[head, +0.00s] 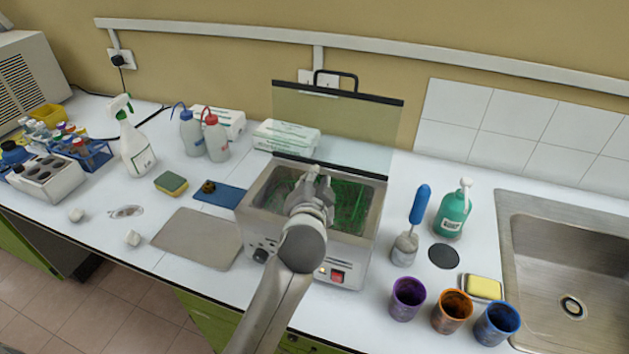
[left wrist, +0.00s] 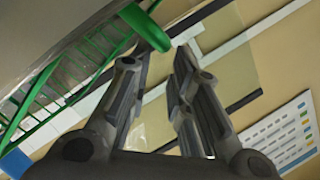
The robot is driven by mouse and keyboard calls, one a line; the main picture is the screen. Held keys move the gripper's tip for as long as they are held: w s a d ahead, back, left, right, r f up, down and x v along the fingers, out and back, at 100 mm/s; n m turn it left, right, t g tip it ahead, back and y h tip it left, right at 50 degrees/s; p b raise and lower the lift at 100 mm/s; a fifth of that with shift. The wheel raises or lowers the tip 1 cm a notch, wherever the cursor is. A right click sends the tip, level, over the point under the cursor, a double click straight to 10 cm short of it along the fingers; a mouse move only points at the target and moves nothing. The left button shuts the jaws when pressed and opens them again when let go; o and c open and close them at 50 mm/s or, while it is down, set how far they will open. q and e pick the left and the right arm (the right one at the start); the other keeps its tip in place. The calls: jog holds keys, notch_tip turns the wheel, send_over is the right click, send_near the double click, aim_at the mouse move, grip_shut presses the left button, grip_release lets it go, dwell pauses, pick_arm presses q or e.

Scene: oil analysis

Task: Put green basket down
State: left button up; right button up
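The green basket (head: 348,205) sits down inside the metal bath (head: 255,222), with its mesh showing around my left gripper. My left gripper (head: 318,175) is over the bath opening and hides part of the basket. In the left wrist view its two fingers (left wrist: 160,70) stand apart, with a gap between them. The basket's green mesh and rim (left wrist: 60,90) show at the left there, and a green handle part (left wrist: 148,28) lies close by the fingertips. I cannot tell whether it touches a finger. My right gripper is not in view.
The bath's clear lid (head: 340,115) stands open behind the opening. A steel plate (head: 197,238) lies left of the bath. A blue-handled brush (head: 419,205), a green bottle (head: 453,212) and three cups (head: 452,310) stand to the right, before the sink (head: 560,260).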

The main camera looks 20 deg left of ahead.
pick_arm(q)
jog(key=shift+o, duration=0.3)
jog(key=shift+r, duration=0.15)
jog(key=b+v, duration=0.1)
jog(key=v, duration=1.1)
jog(key=shift+r+b, duration=0.35)
jog(key=shift+r, duration=0.1)
